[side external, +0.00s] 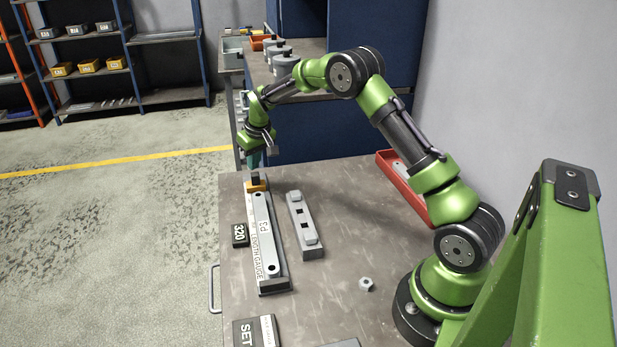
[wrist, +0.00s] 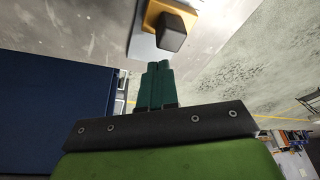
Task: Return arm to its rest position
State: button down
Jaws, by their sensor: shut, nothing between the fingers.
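My gripper (side external: 254,160) hangs at the far end of the table, above and behind the length gauge, with my green arm arched up from its base at the right. In the wrist view its two teal fingers (wrist: 157,84) are together with nothing between them. The length gauge (side external: 265,240) lies along the table with a bracket marked P3 (side external: 262,218) on it. An orange block with a dark knob (side external: 256,184) sits at the gauge's far end; the knob also shows in the wrist view (wrist: 173,33), just beyond my fingertips and apart from them.
A grey block with square holes (side external: 304,226) lies right of the gauge. A hex nut (side external: 366,284), a 320 plate (side external: 239,235), a SET plate (side external: 256,331) and a red tray (side external: 405,190) are also on the table. A blue cabinet (side external: 330,130) stands behind. The table's middle right is mostly clear.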

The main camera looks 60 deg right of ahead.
aim_at(256, 175)
jog(key=shift+s+a+f, duration=0.1)
jog(key=shift+s+f, duration=0.05)
jog(key=shift+f, duration=1.7)
jog(key=shift+r, duration=0.25)
dwell(0.3)
jog(key=shift+s+a, duration=1.15)
jog(key=shift+a, duration=0.05)
